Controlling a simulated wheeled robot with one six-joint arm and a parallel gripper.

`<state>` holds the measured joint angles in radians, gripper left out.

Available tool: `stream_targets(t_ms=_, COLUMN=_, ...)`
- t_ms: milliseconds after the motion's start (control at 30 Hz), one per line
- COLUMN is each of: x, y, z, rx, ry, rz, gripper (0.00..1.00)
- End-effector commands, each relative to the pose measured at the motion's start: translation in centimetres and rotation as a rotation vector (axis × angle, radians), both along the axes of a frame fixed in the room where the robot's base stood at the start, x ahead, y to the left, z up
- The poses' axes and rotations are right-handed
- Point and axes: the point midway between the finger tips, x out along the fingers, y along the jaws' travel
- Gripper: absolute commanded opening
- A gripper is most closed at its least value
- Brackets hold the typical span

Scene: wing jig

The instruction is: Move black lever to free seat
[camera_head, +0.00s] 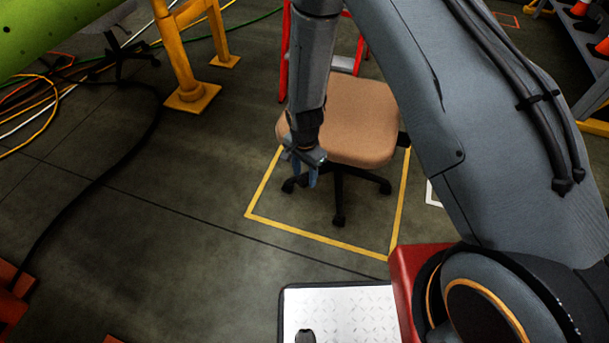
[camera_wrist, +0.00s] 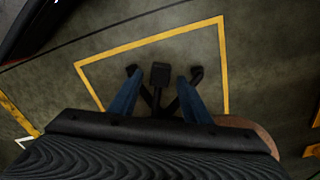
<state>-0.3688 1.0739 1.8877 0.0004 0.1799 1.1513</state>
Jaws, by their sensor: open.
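A swivel chair with a tan seat (camera_head: 362,118) and a black wheeled base (camera_head: 340,205) stands inside a yellow floor outline. My gripper (camera_head: 304,172) points down at the near left edge of the seat, in front of the chair in the head view. In the wrist view my gripper (camera_wrist: 159,82) has its two blue fingers apart, with nothing clamped. The lever is not distinguishable in the head view.
The yellow outline (camera_head: 310,235) lies flat on the floor. Yellow stand legs (camera_head: 190,95) and cables are at the upper left. A red ladder stands behind the chair. A white plate (camera_head: 340,310) is at the bottom. Open floor lies left of the outline.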

Motion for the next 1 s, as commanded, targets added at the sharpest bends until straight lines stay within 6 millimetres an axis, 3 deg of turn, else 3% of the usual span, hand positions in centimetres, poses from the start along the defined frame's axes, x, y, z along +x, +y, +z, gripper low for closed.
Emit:
stream_targets(t_ms=333, x=0.00, y=-0.01, z=-0.50, rx=0.000, ry=0.000, rz=0.000, gripper=0.44)
stream_targets(t_ms=600, x=0.01, y=-0.02, z=-0.49, rx=0.000, ry=0.000, rz=0.000, gripper=0.00)
stream_targets(t_ms=1000, x=0.14, y=0.91, z=-0.51, rx=0.000, ry=0.000, rz=0.068, gripper=0.00)
